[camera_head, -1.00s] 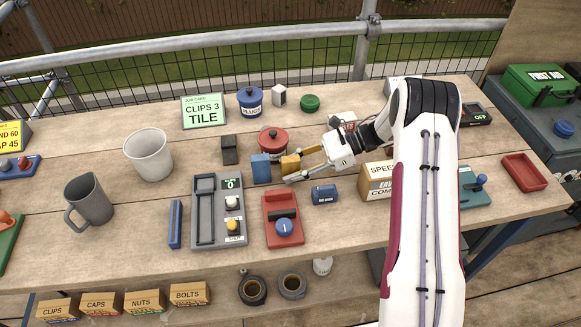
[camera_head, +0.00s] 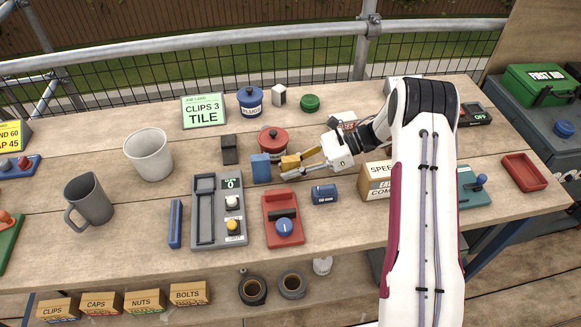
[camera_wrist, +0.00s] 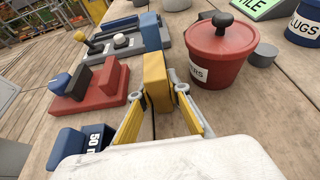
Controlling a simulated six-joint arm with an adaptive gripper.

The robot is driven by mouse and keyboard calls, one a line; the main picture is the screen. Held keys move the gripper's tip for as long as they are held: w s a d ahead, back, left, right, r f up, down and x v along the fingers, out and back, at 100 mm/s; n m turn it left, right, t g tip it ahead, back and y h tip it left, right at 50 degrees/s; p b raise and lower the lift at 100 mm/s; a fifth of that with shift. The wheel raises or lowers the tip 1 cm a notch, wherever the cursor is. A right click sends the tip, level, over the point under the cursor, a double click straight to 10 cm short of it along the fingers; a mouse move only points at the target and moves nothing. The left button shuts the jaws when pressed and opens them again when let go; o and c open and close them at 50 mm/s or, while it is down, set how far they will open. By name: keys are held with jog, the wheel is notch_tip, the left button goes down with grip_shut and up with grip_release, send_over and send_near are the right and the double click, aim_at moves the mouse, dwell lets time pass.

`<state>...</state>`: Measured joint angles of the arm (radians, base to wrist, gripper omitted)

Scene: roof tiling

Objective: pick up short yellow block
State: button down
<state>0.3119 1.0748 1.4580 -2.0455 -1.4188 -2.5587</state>
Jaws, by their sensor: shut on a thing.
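The short yellow block (camera_head: 290,162) is between the fingers of my gripper (camera_head: 296,167) in the head view. In the wrist view the yellow block (camera_wrist: 157,82) stands between the two fingertips (camera_wrist: 160,92), and the gripper is shut on it. A blue block (camera_head: 261,168) stands just left of the yellow one; it also shows behind it in the wrist view (camera_wrist: 151,31). Whether the yellow block is clear of the table is hard to tell.
A red lidded pot (camera_head: 273,141) stands close behind the gripper. A dark grey block (camera_head: 229,150) stands to the left.

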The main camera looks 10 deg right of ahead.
aim_at(291, 158)
jog(key=shift+r, duration=0.1)
jog(key=shift+r, duration=4.9)
